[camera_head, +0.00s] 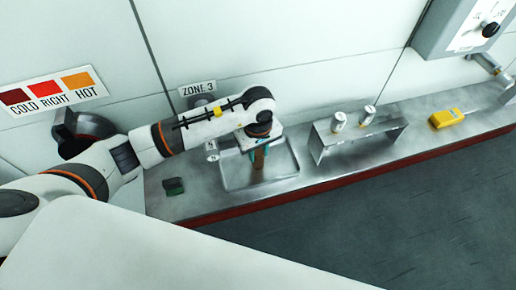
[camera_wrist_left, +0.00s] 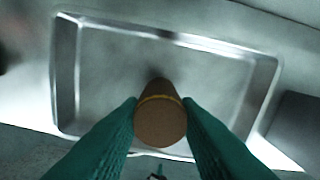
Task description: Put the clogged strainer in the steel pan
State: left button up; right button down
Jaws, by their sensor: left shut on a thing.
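The clogged strainer, a brown cylinder with a yellowish band, shows end-on in the left wrist view (camera_wrist_left: 160,118) and as a small brown shape in the head view (camera_head: 259,158). My left gripper (camera_wrist_left: 161,112) is shut on it, with a green finger on each side. It also shows in the head view (camera_head: 258,150), pointing down over the steel pan (camera_head: 232,186). The pan is a shallow rectangular tray, and its rim shows around the strainer in the left wrist view (camera_wrist_left: 66,80). I cannot tell whether the strainer touches the pan floor. My right gripper is not in view.
A steel stand (camera_head: 345,142) holds two white cylinders (camera_head: 339,121) right of the pan. A yellow device (camera_head: 446,118) lies farther right. A small dark green block (camera_head: 174,186) is left of the pan. The bench's red front edge (camera_head: 330,182) borders open floor.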

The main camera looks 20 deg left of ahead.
aim_at(258, 152)
pick_arm(q)
jog(key=shift+f+b, duration=0.25)
jog(key=shift+b, duration=0.05)
jog(key=o, duration=1.1)
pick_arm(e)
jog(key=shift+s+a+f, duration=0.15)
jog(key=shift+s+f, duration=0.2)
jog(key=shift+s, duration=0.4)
pick_arm(q)
jog(key=shift+r+p, duration=0.35)
jog(key=shift+r, duration=0.1)
notch_tip(258, 152, up, 12)
jog(key=b, duration=0.3)
jog(key=shift+f+b, duration=0.15)
jog(key=shift+b, duration=0.15)
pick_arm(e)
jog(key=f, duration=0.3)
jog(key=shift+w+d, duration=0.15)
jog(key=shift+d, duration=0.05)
pick_arm(q)
jog(key=shift+f, duration=0.1)
